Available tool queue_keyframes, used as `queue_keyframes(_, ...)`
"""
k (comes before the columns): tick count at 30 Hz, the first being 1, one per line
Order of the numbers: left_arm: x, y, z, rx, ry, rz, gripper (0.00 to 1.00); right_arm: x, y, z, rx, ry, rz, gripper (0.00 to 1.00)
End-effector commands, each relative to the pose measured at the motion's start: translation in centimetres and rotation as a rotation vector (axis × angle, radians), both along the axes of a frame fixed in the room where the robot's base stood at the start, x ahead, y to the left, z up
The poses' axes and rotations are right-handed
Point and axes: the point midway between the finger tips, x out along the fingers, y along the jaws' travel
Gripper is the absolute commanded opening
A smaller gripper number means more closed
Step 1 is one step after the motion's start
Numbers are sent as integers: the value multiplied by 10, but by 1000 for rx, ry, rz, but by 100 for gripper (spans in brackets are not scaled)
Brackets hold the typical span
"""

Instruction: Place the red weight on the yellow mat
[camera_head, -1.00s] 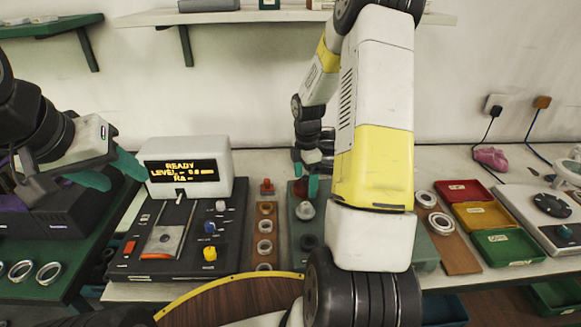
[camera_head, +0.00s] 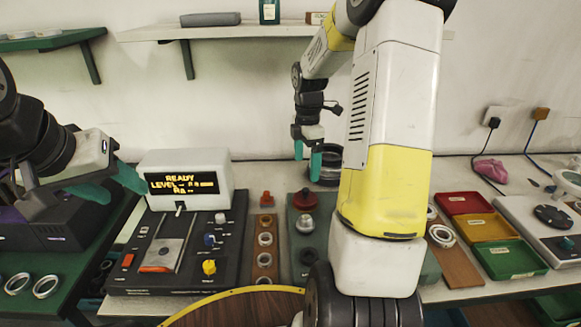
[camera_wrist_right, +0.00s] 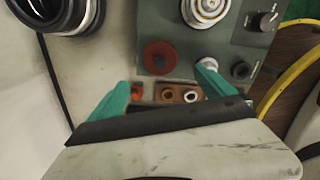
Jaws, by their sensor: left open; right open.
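The red weight, a dark red disc with a small knob (camera_head: 305,199), sits on the back of the grey-green unit (camera_head: 296,262). In the right wrist view the red weight (camera_wrist_right: 159,57) lies ahead of and between the fingertips, apart from them. My right gripper (camera_head: 307,156) is open and empty, above and behind the weight; its green fingers also show in the wrist view (camera_wrist_right: 160,88). My left gripper (camera_head: 112,186) is open and empty at the left, beside the display box. I cannot make out a yellow mat in either view.
A black control panel (camera_head: 228,240) with a lit display stands left of the unit. A wooden strip with rings (camera_head: 265,225) lies between them. Red, yellow (camera_head: 488,227) and green trays stand right. A dark round object (camera_head: 325,168) is near the wall. My right arm hides part of the bench.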

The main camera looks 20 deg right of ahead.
Motion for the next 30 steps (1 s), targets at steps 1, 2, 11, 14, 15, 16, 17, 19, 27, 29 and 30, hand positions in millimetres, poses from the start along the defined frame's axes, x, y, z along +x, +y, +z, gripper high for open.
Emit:
queue_keyframes(1,0,0,0,0,0,0,50,0,0,5,0,-2,-1,94)
queue_keyframes(2,0,0,0,0,0,0,50,0,0,8,0,-2,-1,94)
queue_keyframes(11,0,0,0,0,0,0,50,-36,30,74,13,-114,-299,94)
queue_keyframes(14,0,0,0,0,0,0,50,-67,51,107,59,-188,-520,94)
queue_keyframes(15,0,0,0,0,0,0,50,-81,58,117,85,-213,-611,94)
queue_keyframes(16,0,0,0,0,0,0,50,-91,63,125,107,-232,-678,94)
queue_keyframes(17,0,0,0,0,0,0,50,-102,69,131,133,-249,-745,94)
queue_keyframes(19,0,0,0,0,0,0,50,-126,81,144,200,-282,-903,94)
queue_keyframes(27,0,0,0,0,0,0,50,-202,112,161,485,-299,-1384,94)
queue_keyframes(29,0,0,0,0,0,0,50,-211,116,161,527,-288,-1444,94)
queue_keyframes(30,0,0,0,0,0,0,50,-216,118,161,548,-281,-1474,94)
